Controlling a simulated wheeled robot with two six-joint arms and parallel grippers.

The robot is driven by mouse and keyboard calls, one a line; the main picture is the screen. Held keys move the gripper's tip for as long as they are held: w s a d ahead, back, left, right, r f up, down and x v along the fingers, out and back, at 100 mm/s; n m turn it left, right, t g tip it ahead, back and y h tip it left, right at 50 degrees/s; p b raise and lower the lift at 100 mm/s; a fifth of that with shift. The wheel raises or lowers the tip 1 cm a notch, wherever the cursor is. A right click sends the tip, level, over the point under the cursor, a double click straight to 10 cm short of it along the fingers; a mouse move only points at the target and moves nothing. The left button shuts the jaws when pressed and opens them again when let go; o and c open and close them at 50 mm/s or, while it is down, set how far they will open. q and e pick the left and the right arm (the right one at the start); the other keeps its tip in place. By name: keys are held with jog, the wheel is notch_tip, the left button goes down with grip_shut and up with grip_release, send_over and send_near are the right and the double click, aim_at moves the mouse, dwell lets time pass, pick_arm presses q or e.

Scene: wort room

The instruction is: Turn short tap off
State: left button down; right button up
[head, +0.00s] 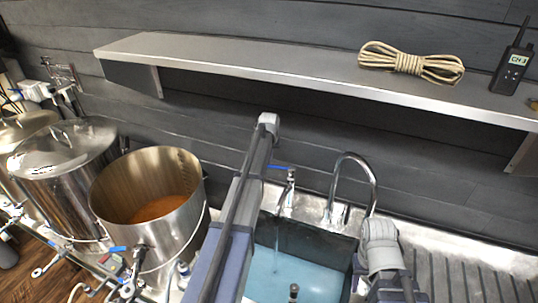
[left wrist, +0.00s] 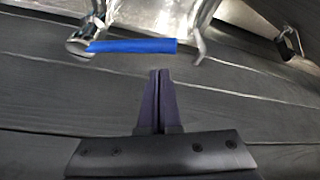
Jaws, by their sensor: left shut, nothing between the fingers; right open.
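The short tap (head: 288,190) stands at the back of the sink, with a blue lever (head: 280,167) at its top. Water runs from it into the sink (head: 325,240), which holds bluish water. In the left wrist view the blue lever (left wrist: 135,46) lies crosswise just beyond my left gripper (left wrist: 158,73). That gripper is shut and empty, its fingertips apart from the lever. In the head view my left arm hides this gripper and part of the area beside the tap. Part of my right arm shows over the sink's right side, but I cannot make out its gripper.
A tall curved tap (head: 358,163) stands close right of the short tap. A shelf (head: 270,62) overhangs behind, with a rope coil (head: 410,62) and a radio (head: 513,68). An open steel pot (head: 160,235) is on the left. A ribbed drainboard (head: 470,280) lies right.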

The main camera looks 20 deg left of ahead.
pick_arm(q)
jog(key=shift+s+d, duration=0.4)
jog(key=shift+s, duration=0.45)
jog(key=shift+f, duration=0.1)
jog(key=shift+s+d+n, duration=0.1)
jog(key=shift+s+n, duration=0.15)
jog(key=shift+n, duration=0.05)
